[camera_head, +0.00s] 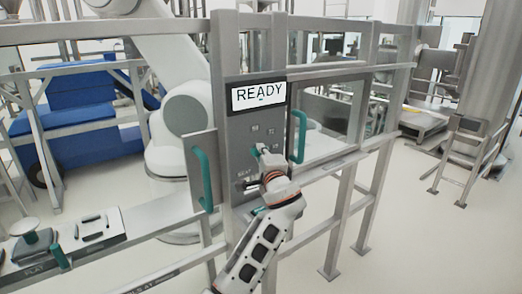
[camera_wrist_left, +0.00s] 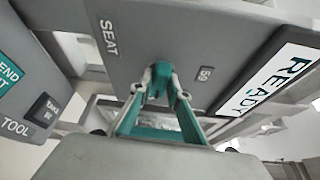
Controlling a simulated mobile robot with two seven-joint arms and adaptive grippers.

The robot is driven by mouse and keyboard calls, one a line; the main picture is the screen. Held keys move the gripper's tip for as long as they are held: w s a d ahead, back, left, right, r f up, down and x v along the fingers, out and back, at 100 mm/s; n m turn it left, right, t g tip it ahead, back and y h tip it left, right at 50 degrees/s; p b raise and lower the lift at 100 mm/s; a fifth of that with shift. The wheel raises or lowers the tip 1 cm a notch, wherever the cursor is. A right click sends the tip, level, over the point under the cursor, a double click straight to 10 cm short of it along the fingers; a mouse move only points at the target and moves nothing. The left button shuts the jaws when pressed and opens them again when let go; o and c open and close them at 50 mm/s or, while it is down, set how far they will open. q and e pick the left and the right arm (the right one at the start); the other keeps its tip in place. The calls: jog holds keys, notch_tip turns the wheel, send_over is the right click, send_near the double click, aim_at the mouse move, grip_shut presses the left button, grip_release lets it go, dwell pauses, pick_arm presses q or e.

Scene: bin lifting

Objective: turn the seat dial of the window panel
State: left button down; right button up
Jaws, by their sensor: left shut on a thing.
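The window panel (camera_head: 236,128) is a grey upright plate with a lit screen reading READY (camera_head: 258,96). The teal seat dial (camera_wrist_left: 157,78) is on its face, between the printed word SEAT and a small label that looks like 59 in the left wrist view. My left gripper (camera_wrist_left: 158,88) is shut on the dial, one fingertip on each side of it. In the head view the left gripper (camera_head: 264,153) reaches up to the panel from below and hides most of the dial. My right gripper is not in view.
Teal handles stand left (camera_head: 204,180) and right (camera_head: 299,136) of the panel. A grey metal frame (camera_head: 349,205) carries it. A bench (camera_head: 110,240) with fittings lies at lower left. A white robot arm (camera_head: 186,110) stands behind. The floor at right is open.

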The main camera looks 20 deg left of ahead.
pick_arm(q)
jog(key=shift+f+m, duration=0.1)
jog(key=shift+m, duration=0.3)
dwell(0.3)
jog(key=c, duration=1.9)
grip_release()
